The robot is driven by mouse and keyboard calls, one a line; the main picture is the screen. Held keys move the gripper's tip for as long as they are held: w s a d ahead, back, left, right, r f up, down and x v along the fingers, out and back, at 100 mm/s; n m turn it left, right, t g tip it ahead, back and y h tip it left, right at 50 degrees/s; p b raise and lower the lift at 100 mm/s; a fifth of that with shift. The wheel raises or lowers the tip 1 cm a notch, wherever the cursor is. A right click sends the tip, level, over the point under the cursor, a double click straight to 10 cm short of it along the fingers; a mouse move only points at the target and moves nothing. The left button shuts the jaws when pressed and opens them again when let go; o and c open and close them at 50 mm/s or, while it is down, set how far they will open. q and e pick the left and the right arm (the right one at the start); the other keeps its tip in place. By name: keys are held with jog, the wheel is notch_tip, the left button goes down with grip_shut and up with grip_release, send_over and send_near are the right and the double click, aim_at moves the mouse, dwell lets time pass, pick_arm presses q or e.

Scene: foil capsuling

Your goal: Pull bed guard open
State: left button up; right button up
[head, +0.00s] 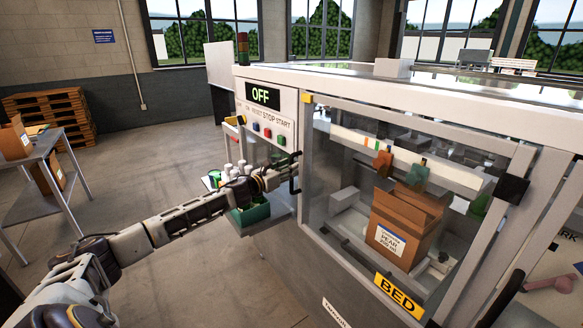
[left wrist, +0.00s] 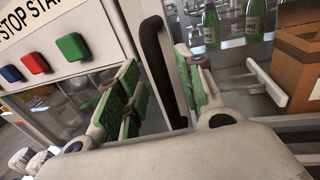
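The bed guard is a clear panel in a pale metal frame (head: 409,122) on the front of the machine, with a yellow BED sign (head: 398,293) below. It looks closed. A black bar handle (head: 294,186) stands upright at its left side. My left gripper (head: 280,172) is at this handle. In the left wrist view the handle (left wrist: 158,60) runs between the two green-padded fingers of the left gripper (left wrist: 160,92). The fingers are apart, with a gap on the left and the right finger close to or touching the handle. My right gripper is not in view.
A control panel (head: 270,125) with an OFF display and coloured buttons is left of the guard. A green crate (head: 250,214) with bottles is below my left wrist. A box (head: 402,225) labelled PEAR stands behind the guard. Open floor (head: 150,170) lies to the left.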

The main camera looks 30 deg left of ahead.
pick_arm(q)
jog(key=shift+w+d, duration=0.2)
jog(key=shift+w, duration=0.7)
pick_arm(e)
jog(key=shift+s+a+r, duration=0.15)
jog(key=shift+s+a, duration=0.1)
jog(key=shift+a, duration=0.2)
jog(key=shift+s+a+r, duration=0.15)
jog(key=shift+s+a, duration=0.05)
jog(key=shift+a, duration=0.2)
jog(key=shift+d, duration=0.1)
pick_arm(q)
jog(key=shift+c, duration=0.7)
grip_shut()
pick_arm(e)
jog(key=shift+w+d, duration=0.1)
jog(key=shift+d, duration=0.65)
